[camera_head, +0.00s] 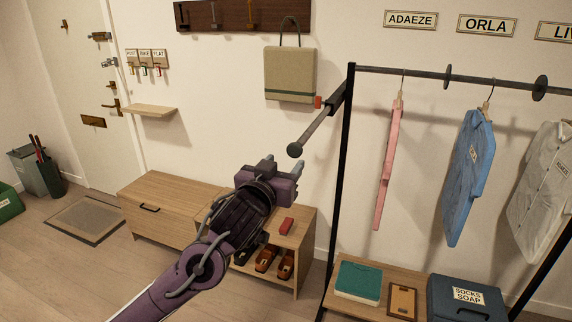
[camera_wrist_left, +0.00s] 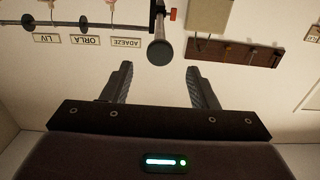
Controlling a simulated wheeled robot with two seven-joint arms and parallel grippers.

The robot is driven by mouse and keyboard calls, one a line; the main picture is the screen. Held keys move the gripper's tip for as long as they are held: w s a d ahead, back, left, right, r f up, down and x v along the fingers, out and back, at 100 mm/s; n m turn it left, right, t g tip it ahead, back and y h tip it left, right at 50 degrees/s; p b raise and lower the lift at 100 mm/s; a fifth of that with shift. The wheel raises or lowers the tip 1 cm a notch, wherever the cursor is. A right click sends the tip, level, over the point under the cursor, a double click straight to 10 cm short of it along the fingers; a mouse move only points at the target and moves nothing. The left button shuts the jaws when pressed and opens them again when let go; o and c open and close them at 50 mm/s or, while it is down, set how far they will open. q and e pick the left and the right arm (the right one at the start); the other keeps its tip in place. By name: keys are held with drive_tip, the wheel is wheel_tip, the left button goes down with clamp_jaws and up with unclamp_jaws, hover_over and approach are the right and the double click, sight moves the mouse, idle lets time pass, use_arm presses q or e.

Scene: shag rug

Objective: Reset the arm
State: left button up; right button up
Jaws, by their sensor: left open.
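My left arm comes in from the lower left in the head view. My left gripper (camera_head: 270,170) is raised in front of the wooden shoe bench (camera_head: 158,187) and the wall, below the hanging beige bag (camera_head: 290,75). In the left wrist view, the left gripper (camera_wrist_left: 158,78) has its two dark fingers wide apart with nothing between them. Beyond them is the round dark end of the clothes rail (camera_wrist_left: 161,52), apart from the fingers. My right gripper is in neither view.
A clothes rack (camera_head: 345,150) with a pink garment (camera_head: 387,165), a blue shirt (camera_head: 466,175) and a pale shirt (camera_head: 540,180) stands at the right. Its rail end (camera_head: 294,149) juts out near my gripper. Floor (camera_head: 75,270) at lower left is clear.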

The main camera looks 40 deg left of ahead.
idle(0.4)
use_arm(q)
drive_tip(key=a+f+m+g, duration=0.1)
drive_tip(key=a+f+g, duration=0.2)
drive_tip(key=f, duration=1.5)
drive_tip(key=a+f+g, duration=0.4)
drive_tip(key=f, duration=1.5)
drive_tip(key=s+d+f+g+h, duration=0.1)
drive_tip(key=s+f, duration=0.3)
drive_tip(key=f, duration=0.3)
drive_tip(key=s+d+f+m+g, duration=0.1)
drive_tip(key=s+d+f, duration=0.1)
drive_tip(key=s+f, duration=0.35)
drive_tip(key=s+d+f+g+h, duration=0.1)
drive_tip(key=s+f+g, duration=0.1)
drive_tip(key=f, duration=0.7)
drive_tip(key=s+d+f+m+g, duration=0.1)
drive_tip(key=s+d+f, duration=0.4)
drive_tip(key=s, duration=0.5)
drive_tip(key=s+d+f+m+g+h, duration=0.1)
drive_tip(key=s+d+f+g, duration=0.1)
drive_tip(key=s+d+f, duration=0.3)
drive_tip(key=s+d+f+m+g+h, duration=0.1)
drive_tip(key=s+d+f, duration=0.4)
drive_tip(key=s, duration=1.2)
wheel_tip(320, 180, down, 4)
drive_tip(key=shift+f+g, duration=0.2)
drive_tip(key=shift+g, duration=0.5)
drive_tip(key=shift+w, duration=0.1)
